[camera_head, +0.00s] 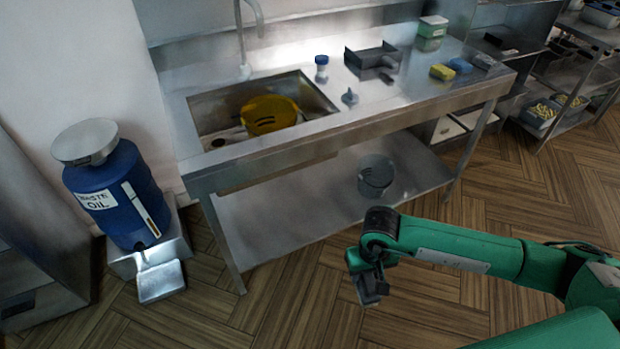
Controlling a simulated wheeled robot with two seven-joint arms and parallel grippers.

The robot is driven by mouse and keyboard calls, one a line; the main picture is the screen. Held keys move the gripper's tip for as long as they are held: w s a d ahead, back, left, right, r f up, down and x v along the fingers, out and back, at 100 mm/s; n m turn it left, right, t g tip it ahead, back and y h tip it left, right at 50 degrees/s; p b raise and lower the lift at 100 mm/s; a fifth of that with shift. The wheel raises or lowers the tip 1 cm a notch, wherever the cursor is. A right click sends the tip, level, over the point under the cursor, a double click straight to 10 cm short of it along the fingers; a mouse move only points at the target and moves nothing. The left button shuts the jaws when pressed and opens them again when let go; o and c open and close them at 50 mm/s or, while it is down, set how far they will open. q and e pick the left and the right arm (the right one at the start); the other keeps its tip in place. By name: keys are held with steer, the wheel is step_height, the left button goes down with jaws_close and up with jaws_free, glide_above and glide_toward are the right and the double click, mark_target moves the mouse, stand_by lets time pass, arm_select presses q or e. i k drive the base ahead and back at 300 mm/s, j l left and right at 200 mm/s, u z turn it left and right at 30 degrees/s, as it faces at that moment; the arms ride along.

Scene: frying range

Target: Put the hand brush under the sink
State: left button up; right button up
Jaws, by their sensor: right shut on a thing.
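My right gripper (370,290) hangs in front of the sink table, above the wooden floor, pointing down. It is shut on a small dark thing that looks like the hand brush; the gripper hides most of it, so its shape is unclear. The steel sink (212,104) is set in the left part of the table. Under it is a steel lower shelf (300,205), mostly bare at the left, below and beyond the gripper. My left gripper is not in view.
A dark bucket (375,176) stands on the lower shelf towards the right. A yellow bowl (268,115) is in the sink. A blue waste oil drum (120,195) stands left of the table. The table's front legs flank the shelf opening.

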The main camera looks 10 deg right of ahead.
mark_target(343, 205)
steer(key=i+l+u, duration=0.1)
steer(key=l+u, duration=0.35)
steer(key=l, duration=0.25)
steer(key=l+u, duration=0.45)
steer(key=l, duration=0.3)
